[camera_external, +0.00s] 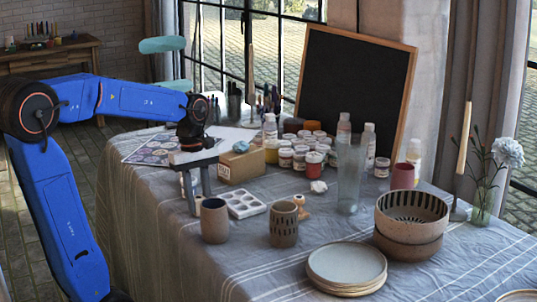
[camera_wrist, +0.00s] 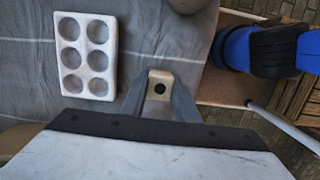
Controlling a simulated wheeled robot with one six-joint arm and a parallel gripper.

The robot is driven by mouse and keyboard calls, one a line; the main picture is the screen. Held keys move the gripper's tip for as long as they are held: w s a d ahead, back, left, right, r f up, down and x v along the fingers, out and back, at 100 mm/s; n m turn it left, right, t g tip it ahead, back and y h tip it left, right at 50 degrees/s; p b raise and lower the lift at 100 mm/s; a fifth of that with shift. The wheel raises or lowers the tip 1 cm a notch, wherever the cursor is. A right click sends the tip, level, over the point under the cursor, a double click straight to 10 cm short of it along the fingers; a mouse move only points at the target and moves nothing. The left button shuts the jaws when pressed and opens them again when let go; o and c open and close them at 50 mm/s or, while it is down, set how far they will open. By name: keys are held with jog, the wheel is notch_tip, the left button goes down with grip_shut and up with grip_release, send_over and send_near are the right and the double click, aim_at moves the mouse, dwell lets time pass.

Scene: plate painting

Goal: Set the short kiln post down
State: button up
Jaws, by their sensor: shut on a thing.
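The short kiln post (camera_wrist: 161,79) is a small beige block with a dark round hole in its end. In the wrist view it sits between the two grey fingers of my gripper (camera_wrist: 160,98), which are shut on it. In the outside view my gripper (camera_external: 198,193) points down over the left part of the cloth-covered table (camera_external: 160,208), left of the white paint palette (camera_external: 242,203). The post cannot be made out there. I cannot tell whether it touches the cloth.
The palette also shows in the wrist view (camera_wrist: 87,56). A cardboard box (camera_external: 241,164) and paint jars stand behind. The table's left edge is near.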

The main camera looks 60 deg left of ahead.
jog(key=o, duration=1.1)
jog(key=shift+f, duration=0.1)
notch_tip(320, 180, up, 11)
jog(key=a, duration=0.2)
jog(key=s+d+f+m+t+y, duration=0.1)
jog(key=s+d+f+m+t, duration=0.3)
jog(key=s+d+f+m, duration=0.8)
jog(key=f+m, duration=0.1)
jog(key=m, duration=0.5)
jog(key=shift+s+d+f+t+y, duration=0.15)
jog(key=shift+f+t+y, duration=0.2)
jog(key=shift+t+y, duration=0.05)
